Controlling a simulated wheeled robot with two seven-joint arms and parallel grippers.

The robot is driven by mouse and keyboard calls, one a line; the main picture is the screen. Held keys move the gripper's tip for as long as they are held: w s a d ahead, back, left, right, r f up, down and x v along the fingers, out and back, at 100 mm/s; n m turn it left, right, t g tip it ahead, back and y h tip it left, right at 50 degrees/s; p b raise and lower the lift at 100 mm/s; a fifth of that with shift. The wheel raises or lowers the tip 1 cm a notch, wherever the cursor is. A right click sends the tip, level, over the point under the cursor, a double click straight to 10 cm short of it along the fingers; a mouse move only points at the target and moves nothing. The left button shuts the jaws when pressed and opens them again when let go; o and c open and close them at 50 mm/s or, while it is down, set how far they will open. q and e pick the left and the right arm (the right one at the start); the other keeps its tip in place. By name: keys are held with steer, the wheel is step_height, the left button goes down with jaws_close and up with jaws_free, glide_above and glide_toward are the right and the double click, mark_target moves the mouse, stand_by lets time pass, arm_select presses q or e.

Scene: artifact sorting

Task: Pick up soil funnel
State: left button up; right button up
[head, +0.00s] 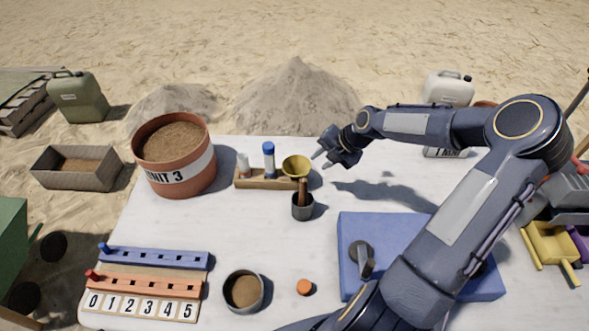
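The soil funnel looks to be the yellow, wide-mouthed cup (296,165) at the right end of a small wooden rack (262,183) on the white table. Its lower part is hidden by the rack and by a brown handle standing in front. My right gripper (319,162) is just right of the funnel, with its fingers pointing left toward it. The fingers are apart, with nothing seen between them, and a small gap separates them from the funnel. My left gripper is out of view.
A blue-capped tube (268,160) and a white bottle (243,166) stand in the rack. A dark cup (302,211) with the brown handle stands in front. A large soil pot (176,175) is at left. A blue case (385,228) lies under my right arm.

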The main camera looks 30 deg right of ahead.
mark_target(308, 170)
steer(key=x, duration=0.6)
steer(key=shift+a+f, duration=0.25)
steer(key=shift+f, duration=0.05)
jaws_close()
